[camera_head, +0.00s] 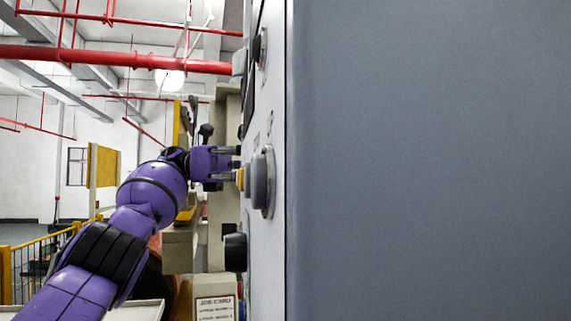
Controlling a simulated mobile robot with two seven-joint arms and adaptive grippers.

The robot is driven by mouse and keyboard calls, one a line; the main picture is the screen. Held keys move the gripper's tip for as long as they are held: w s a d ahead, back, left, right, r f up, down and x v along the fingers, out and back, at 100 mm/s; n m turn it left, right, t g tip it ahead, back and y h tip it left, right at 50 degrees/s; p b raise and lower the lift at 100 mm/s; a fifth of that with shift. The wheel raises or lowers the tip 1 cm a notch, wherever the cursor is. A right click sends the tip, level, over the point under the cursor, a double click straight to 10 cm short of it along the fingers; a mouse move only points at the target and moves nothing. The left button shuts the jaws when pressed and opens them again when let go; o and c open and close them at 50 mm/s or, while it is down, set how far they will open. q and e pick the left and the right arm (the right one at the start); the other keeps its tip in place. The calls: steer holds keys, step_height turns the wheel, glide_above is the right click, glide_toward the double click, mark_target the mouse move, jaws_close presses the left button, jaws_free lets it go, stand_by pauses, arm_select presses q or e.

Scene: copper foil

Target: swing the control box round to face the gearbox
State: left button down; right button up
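The control box (430,160) fills the right half of the head view, its plain grey side close to me. Its narrow front panel (272,120) faces left, seen nearly edge-on, with several knobs and a large round grey control (262,181). My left gripper (226,164) is at the panel, just above and left of that control. Its two fingers are apart, with nothing clearly seen between them; whether the tips touch the panel I cannot tell. My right gripper is not in view. I cannot pick out the gearbox for sure.
A black knob (235,252) sticks out low on the panel. Beige machinery (181,248) stands behind my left arm. A yellow railing (38,252) is at the lower left. Red pipes (115,57) run overhead. The box's side blocks the view to the right.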

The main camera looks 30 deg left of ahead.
arm_select(q)
steer(key=shift+w+r, duration=0.15)
stand_by(0.3)
steer(key=c, duration=2)
jaws_free()
steer(key=o, duration=0.4)
steer(key=shift+w+a+f, duration=0.2)
steer(key=shift+w, duration=0.05)
steer(key=shift+c, duration=0.2)
steer(key=shift+d, duration=0.1)
steer(key=shift+s, duration=0.1)
steer(key=shift+d+f, duration=0.1)
steer(key=shift+d, duration=0.05)
